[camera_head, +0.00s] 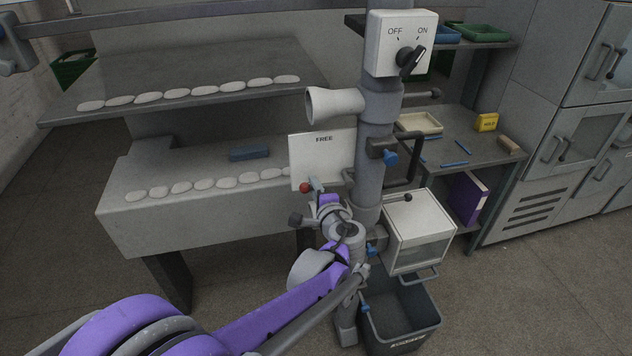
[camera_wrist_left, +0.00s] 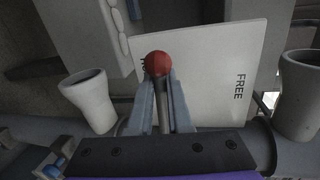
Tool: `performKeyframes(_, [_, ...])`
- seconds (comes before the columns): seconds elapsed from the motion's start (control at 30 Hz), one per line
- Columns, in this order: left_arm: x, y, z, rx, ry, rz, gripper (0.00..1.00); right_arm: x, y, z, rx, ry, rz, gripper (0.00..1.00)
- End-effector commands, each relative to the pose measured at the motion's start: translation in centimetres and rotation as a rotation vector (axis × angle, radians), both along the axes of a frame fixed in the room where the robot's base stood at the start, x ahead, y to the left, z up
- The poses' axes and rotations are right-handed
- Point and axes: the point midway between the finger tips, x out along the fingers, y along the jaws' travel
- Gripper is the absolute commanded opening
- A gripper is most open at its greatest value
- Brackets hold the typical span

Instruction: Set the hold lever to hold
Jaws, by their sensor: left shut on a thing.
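The hold lever has a red ball knob (camera_head: 305,187) on a grey rod. It stands in front of a white plate (camera_head: 322,158) on the machine's column. The plate reads FREE at its top; the knob is at its lower left edge. In the left wrist view the red knob (camera_wrist_left: 157,63) partly covers a second label at the plate's left side, away from FREE. My left gripper (camera_head: 316,189) is at the lever; in its wrist view the gripper (camera_wrist_left: 160,92) is shut on the rod just below the knob. My right gripper is not in view.
An OFF/ON switch box (camera_head: 401,43) sits high on the column (camera_head: 378,105). A white cone (camera_head: 334,104) juts left above the plate. A white box (camera_head: 418,230) and a grey bin (camera_head: 400,312) stand lower right. Shelves with several white pieces are behind.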

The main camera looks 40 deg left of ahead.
Motion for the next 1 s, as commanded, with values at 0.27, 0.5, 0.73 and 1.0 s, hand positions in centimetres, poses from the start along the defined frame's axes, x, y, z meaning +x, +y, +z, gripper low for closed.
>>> performKeyframes(0.27, [-0.03, 0.02, -0.76, -0.051, -0.059, 0.0, 0.0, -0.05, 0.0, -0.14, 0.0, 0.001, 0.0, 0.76])
performKeyframes(0.5, [-0.03, -0.01, -0.91, -0.063, -0.072, 0.0, 0.0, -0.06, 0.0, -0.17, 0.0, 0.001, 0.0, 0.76])
performKeyframes(0.73, [-0.04, -0.04, -0.96, -0.064, -0.072, 0.0, 0.0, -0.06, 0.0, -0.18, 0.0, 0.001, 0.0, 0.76])
performKeyframes(1.0, [-0.03, -0.02, -0.9, -0.062, -0.071, -0.001, 0.47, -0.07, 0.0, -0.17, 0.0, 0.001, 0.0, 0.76])
